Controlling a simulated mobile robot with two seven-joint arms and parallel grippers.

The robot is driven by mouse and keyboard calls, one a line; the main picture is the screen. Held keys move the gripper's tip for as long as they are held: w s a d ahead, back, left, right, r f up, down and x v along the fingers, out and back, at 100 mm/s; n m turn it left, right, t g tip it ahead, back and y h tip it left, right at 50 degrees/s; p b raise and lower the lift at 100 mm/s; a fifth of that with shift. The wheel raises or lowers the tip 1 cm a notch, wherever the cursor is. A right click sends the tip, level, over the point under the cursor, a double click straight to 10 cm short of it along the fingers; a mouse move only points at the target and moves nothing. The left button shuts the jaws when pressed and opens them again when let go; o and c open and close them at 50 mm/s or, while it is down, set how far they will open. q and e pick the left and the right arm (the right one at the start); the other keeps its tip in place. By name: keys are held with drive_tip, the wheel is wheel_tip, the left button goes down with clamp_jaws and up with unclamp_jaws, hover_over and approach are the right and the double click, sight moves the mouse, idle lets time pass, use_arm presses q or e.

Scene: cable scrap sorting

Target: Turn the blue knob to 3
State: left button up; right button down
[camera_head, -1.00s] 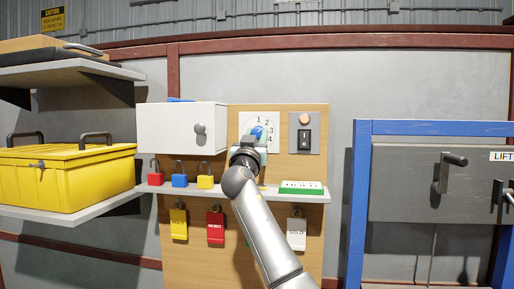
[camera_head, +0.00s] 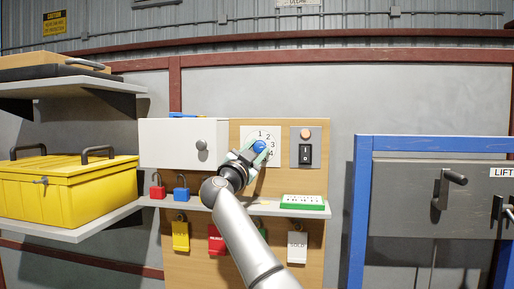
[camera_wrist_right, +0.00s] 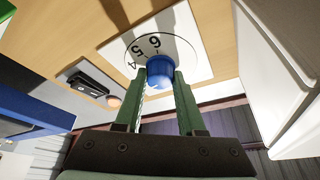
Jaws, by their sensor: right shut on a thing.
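The blue knob (camera_head: 259,146) sits on a white dial plate (camera_head: 248,133) on the wooden board. My right gripper (camera_head: 257,152) comes in from the lower left and is shut on the knob. In the right wrist view, the blue knob (camera_wrist_right: 160,70) is between the green fingers of the right gripper (camera_wrist_right: 160,88), and 4, 5 and 6 are readable on the dial (camera_wrist_right: 180,42). I cannot tell which number the knob points to. My left gripper is not in view.
A white box (camera_head: 175,145) is left of the dial. A switch panel (camera_head: 305,140) is to its right. Below, a shelf (camera_head: 315,211) holds padlocks and a green block (camera_head: 302,202). Tags hang under it. A blue-framed grey cabinet (camera_head: 400,190) stands at right.

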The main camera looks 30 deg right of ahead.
drive_tip(key=shift+r, duration=0.1)
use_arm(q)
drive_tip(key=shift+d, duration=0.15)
use_arm(e)
drive_tip(key=c, duration=0.5)
unclamp_jaws()
drive_tip(key=shift+a, duration=0.1)
use_arm(q)
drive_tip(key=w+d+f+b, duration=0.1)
drive_tip(key=b, duration=0.2)
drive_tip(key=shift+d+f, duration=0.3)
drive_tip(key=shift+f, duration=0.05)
use_arm(e)
drive_tip(key=v, duration=1.2)
drive_tip(key=shift+s, duration=0.15)
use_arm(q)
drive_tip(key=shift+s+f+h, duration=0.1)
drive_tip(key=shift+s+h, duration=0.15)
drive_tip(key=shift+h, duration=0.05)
use_arm(e)
drive_tip(key=shift+a, duration=0.1)
